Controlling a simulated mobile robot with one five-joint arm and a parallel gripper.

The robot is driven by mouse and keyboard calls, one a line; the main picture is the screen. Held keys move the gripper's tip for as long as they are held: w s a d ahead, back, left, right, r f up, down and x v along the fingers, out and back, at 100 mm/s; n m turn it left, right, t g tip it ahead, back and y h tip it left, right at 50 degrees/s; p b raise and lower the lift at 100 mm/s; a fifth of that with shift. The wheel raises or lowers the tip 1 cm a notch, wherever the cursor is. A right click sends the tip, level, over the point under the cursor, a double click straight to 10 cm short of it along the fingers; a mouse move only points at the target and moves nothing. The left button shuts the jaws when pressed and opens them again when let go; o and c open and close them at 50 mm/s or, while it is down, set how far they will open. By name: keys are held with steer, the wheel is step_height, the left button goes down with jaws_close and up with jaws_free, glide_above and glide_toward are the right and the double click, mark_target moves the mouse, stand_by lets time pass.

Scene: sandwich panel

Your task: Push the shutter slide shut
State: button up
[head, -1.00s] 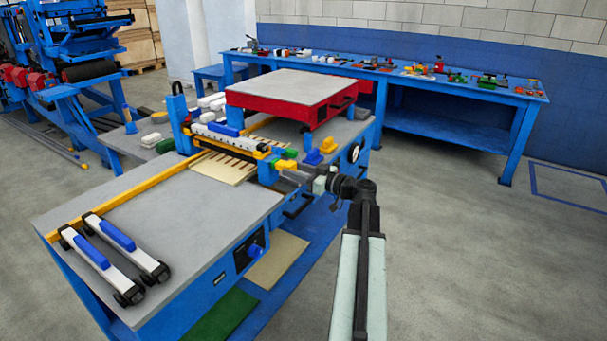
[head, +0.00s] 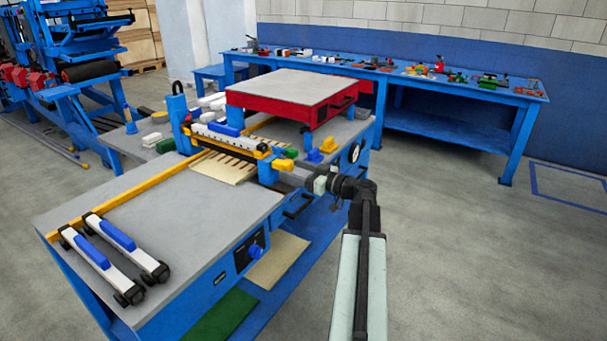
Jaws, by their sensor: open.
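My gripper (head: 285,168) is at the right end of the bridge-like fixture (head: 232,140) on the blue bench, beside small yellow and green parts. Its jaws are open; the fingertips are small and partly merge with those parts, so I cannot tell whether they touch anything. The fixture has a white dotted bar with a blue handle and a yellow-orange rail. A pale slotted panel (head: 224,167) lies under it. I cannot pick out the shutter slide for certain among these parts, nor see how far it is open.
A red box with a grey top (head: 290,90) stands behind the fixture. Two white bars with blue handles (head: 110,250) lie at the bench's front left. Yellow and blue blocks (head: 328,145) stand right of the fixture. The grey bench top (head: 190,225) in front is mostly clear.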

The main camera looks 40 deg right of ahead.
steer(key=v, duration=0.7)
steer(key=shift+s, duration=0.35)
steer(key=shift+d, duration=0.1)
